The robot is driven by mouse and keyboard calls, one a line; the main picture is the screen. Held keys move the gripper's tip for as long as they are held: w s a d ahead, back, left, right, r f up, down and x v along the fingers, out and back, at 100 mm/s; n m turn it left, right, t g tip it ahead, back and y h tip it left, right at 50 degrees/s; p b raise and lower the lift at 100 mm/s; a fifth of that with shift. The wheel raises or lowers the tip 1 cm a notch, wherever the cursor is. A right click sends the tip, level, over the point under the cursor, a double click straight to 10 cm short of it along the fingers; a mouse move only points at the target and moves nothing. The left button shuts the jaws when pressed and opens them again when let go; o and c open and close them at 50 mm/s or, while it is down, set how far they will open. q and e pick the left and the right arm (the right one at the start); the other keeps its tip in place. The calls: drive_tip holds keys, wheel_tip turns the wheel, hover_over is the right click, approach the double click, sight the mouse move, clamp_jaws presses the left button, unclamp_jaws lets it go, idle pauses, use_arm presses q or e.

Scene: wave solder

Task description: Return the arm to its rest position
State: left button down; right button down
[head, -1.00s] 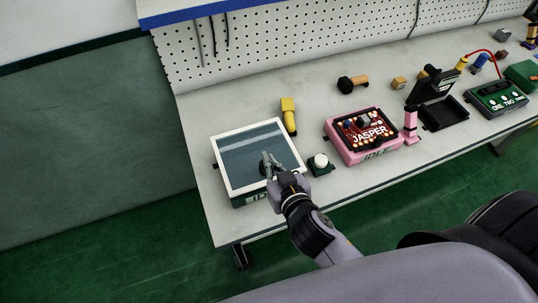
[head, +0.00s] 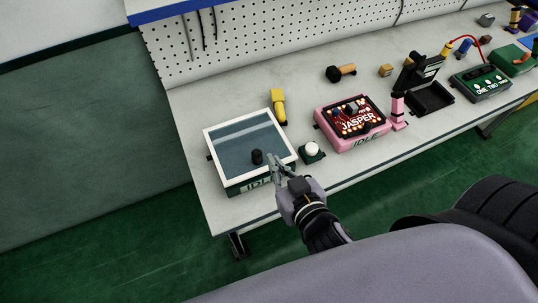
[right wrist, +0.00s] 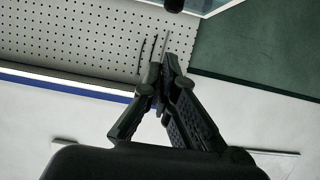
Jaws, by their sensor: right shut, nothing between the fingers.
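My right gripper (head: 277,163) is in the head view at the front right corner of a white-framed machine (head: 225,187) with a glass-like top and a partly hidden "IDLE" label. A small black knob-like piece (head: 257,157) shows on that top, left of the gripper. In the right wrist view the right gripper's fingers (right wrist: 165,75) come together at the tips with nothing between them. My left gripper does not show in either view.
A white button on a dark base (head: 312,150) stands right of the gripper. The pink "JASPER" box (head: 345,142), a yellow tool (head: 278,104), an orange-and-black piece (head: 341,73) and a green box (head: 481,84) stand on the bench. A pegboard (head: 260,42) rises behind.

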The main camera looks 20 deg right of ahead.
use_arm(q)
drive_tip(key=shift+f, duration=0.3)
use_arm(e)
drive_tip(key=shift+v, duration=0.85)
